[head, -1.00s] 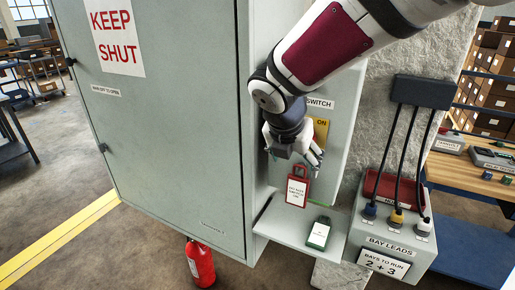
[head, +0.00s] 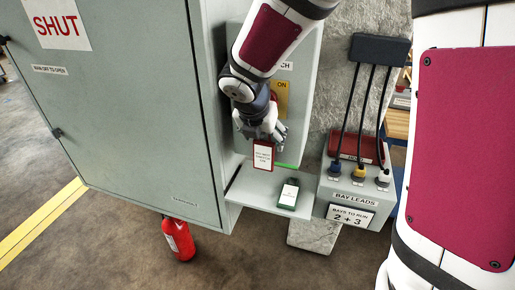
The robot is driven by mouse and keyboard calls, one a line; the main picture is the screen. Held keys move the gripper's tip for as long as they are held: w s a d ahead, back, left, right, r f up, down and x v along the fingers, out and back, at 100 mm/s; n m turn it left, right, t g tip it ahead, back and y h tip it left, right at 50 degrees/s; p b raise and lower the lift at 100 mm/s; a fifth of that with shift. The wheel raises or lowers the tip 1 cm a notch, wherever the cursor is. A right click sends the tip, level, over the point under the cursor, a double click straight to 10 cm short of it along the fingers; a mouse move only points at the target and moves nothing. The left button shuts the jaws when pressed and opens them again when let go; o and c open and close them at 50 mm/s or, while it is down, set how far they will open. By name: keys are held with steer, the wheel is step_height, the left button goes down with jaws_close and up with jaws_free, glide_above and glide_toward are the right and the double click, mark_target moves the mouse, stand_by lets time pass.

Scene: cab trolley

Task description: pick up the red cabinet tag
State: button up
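The red cabinet tag (head: 263,156), with a white label, is upright in front of the grey switch box, above the small shelf (head: 243,193). My gripper (head: 263,136) points down at the tag's top edge, and its fingers overlap the tag's upper part in this view. The tag's top loop is hidden behind the fingers. I cannot tell whether the fingers grip it or only stand around it. A similar green tag (head: 288,195) lies on the shelf to the lower right.
A large grey cabinet (head: 130,110) stands close on the left, with a red fire extinguisher (head: 179,240) below. The bay leads box (head: 350,205), with hanging black cables, is on the right. My own arm fills the right edge.

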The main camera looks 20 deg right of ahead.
steer(key=c, duration=0.9)
steer(key=shift+o, duration=0.2)
steer(key=shift+r, duration=0.1)
